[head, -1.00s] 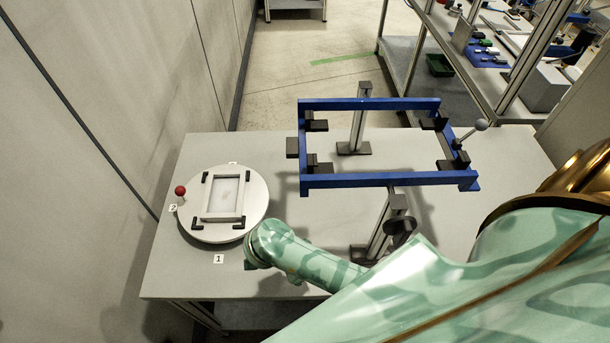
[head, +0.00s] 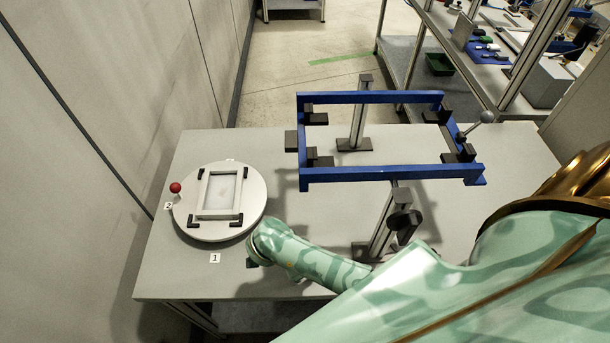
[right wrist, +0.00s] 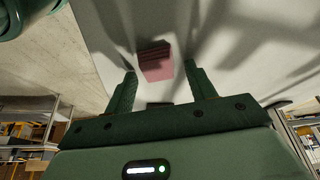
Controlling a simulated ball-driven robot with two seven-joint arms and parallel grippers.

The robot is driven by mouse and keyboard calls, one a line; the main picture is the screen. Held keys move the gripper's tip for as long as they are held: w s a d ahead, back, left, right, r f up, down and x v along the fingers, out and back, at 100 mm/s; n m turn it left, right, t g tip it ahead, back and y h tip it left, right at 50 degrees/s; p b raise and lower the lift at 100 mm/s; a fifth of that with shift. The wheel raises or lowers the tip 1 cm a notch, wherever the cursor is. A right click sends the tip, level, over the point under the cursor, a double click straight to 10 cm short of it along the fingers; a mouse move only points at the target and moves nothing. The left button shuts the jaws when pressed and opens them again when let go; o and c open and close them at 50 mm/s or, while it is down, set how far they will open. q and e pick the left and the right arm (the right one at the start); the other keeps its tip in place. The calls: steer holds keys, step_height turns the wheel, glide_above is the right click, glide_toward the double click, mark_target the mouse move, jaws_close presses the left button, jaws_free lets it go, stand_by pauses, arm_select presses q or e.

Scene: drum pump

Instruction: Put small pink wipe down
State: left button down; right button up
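The small pink wipe (right wrist: 156,66) shows in the right wrist view as a folded pink block with a darker upper part. It appears to rest on the pale grey table surface. My right gripper (right wrist: 160,72) is open, its two dark green fingers spread on either side of the wipe with gaps to it. In the head view my right wrist covers most of the gripper and hides the wipe; only a dark green bit shows near the table's front edge. My left gripper is in neither view.
On the grey table (head: 165,272), a round white turntable (head: 251,215) with a framed plate and red knob (head: 175,188) stands left of my right wrist. A blue frame (head: 385,175) on metal posts stands to the right. A wall borders the left.

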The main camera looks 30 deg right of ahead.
steer(key=shift+r, duration=0.15)
steer(key=p+v, duration=0.6)
steer(key=v, duration=0.6)
steer(key=shift+d, duration=0.1)
